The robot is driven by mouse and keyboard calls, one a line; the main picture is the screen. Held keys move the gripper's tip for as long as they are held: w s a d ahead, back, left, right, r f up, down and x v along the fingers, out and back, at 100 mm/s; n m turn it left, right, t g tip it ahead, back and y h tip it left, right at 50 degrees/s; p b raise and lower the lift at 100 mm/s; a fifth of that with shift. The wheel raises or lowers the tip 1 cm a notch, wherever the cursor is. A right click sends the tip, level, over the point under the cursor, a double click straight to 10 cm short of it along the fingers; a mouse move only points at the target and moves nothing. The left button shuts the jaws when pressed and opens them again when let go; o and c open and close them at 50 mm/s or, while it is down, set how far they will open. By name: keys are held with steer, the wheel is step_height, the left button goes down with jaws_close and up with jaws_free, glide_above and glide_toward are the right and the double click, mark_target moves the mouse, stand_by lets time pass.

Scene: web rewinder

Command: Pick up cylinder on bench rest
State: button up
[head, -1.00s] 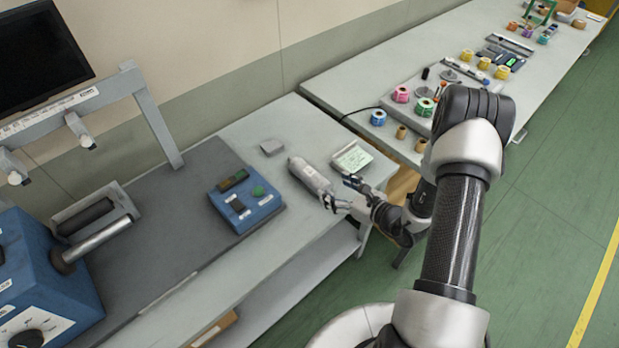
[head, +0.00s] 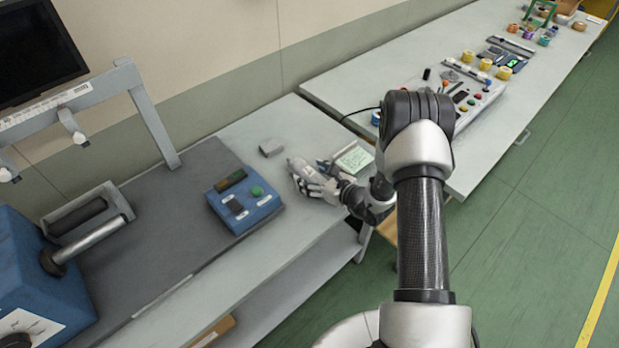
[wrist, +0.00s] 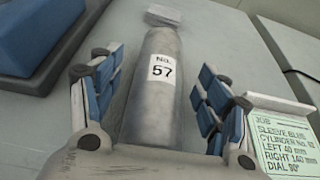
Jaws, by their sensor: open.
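A grey metal cylinder (wrist: 155,100) with a white label reading "No. 57" lies on the light grey bench. In the head view the cylinder (head: 297,168) is partly covered by my gripper (head: 318,178). In the wrist view my gripper (wrist: 155,95) is open, with one blue-padded finger on each side of the cylinder. Gaps show between the pads and the cylinder. A small grey block (wrist: 167,16) sits at the cylinder's far end; it also shows in the head view (head: 271,147).
A job card (wrist: 285,140) reading "Sleeve blank, cylinder No." lies right of my gripper; its number is unclear. A blue control box (head: 243,198) stands to the left. A second bench (head: 345,75) with tools and parts is at the back right.

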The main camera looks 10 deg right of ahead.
steer(key=shift+c, duration=0.6)
jaws_close()
stand_by(0.3)
steer(key=shift+r, duration=0.1)
